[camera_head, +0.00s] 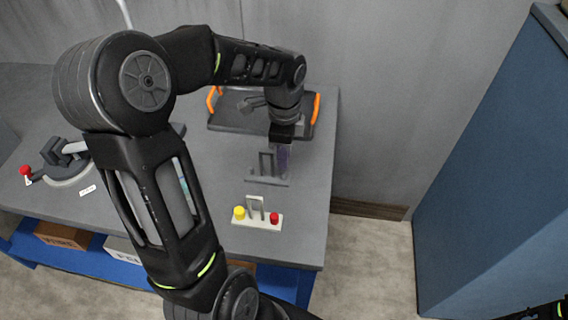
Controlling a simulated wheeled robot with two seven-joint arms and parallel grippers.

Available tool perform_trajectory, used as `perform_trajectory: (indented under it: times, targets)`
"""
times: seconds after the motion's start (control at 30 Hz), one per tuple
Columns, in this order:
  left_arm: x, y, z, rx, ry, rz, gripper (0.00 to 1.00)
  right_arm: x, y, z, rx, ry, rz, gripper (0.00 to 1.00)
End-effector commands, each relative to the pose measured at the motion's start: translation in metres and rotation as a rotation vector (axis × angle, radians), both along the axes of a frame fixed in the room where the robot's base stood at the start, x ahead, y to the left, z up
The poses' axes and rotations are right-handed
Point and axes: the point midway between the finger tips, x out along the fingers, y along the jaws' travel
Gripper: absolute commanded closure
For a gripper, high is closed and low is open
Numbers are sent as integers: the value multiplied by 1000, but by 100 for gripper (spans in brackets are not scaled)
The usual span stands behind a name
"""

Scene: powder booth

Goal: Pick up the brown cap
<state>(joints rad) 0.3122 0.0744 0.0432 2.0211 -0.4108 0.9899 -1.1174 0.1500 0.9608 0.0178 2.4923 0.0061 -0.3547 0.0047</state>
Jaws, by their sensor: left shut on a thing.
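My left gripper (282,138) points down over the back right part of the grey table (210,185). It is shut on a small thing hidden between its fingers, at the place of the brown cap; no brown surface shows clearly. A purplish see-through tube (284,158) shows just below the fingers, beside a grey stand (266,172). I cannot tell whether the tube and the held thing touch. My right gripper is not in view; only a bit of my right arm shows at the lower right corner.
A dark tray with orange handles (315,108) lies behind the gripper. A white block (258,223) with a yellow and a red knob is in front. A clamp-like device with a red knob (25,170) is at left. A blue cabinet (485,180) stands right, beyond open floor.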

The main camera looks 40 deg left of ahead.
Motion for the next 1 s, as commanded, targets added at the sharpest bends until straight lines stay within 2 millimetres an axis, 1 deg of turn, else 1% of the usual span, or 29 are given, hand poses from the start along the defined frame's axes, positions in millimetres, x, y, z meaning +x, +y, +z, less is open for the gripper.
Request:
perform_trajectory:
  times: [0.03,0.3,0.5,0.6,0.7,1.0]
  targets:
    - [1,0,11,1,-6,-1,100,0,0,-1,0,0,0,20]
    - [1,0,72,1,-6,-2,100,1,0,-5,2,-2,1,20]
    - [1,0,109,0,-4,-1,100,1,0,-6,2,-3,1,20]
    - [1,0,119,0,-2,0,100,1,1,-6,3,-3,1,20]
    - [0,0,124,0,0,-1,100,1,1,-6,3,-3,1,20]
    - [0,0,125,0,0,-1,100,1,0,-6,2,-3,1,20]
